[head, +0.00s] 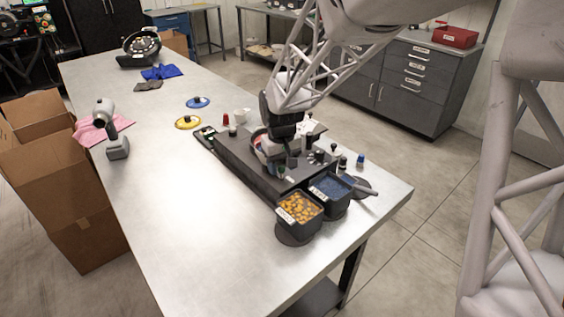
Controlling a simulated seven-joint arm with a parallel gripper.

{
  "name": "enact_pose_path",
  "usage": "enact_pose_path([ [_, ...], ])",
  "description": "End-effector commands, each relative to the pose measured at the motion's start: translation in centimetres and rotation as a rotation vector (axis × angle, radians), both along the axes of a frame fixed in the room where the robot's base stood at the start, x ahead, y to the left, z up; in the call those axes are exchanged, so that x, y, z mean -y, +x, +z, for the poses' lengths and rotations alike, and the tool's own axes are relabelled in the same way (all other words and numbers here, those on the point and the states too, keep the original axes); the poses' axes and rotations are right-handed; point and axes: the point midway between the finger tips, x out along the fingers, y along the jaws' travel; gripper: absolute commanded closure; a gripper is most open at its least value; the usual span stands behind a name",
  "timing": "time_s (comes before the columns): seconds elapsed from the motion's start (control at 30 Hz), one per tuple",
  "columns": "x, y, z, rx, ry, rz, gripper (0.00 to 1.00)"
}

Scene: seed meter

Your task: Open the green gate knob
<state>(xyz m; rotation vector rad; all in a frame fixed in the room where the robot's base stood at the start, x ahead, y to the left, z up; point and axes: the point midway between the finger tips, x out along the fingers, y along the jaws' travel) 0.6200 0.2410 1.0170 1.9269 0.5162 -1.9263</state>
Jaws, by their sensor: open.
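The seed meter (232,160) is a long dark grey machine lying on the metal table. A small dark knob with a greenish tint (281,172) stands on its front part. It is too small to tell for sure that this is the green gate knob. My gripper (278,158) is over the middle of the machine, pointing down, close behind this knob. Its jaws are open, but the fingertips are small and partly lost against the machine. My arm and gripper hide part of the machine's middle.
A bin of yellow seeds (299,207) and a bin of blue seeds (329,188) sit at the machine's near end. A red knob (226,120), a white cup (242,116) and a blue-topped bottle (360,161) stand close by. The table's left half (170,200) is mostly clear.

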Motion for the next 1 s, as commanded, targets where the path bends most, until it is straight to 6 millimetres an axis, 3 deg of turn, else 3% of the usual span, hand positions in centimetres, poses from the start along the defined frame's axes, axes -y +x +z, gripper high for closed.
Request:
enact_pose_path([
  [0.23,0.0,0.01,-0.03,0.001,0.001,0.0,0.52],
  [0.57,0.0,0.01,0.0,0.001,0.001,0.0,1.0],
  [1.0,0.74,-0.68,0.03,0.0,0.0,-0.001,1.0],
])
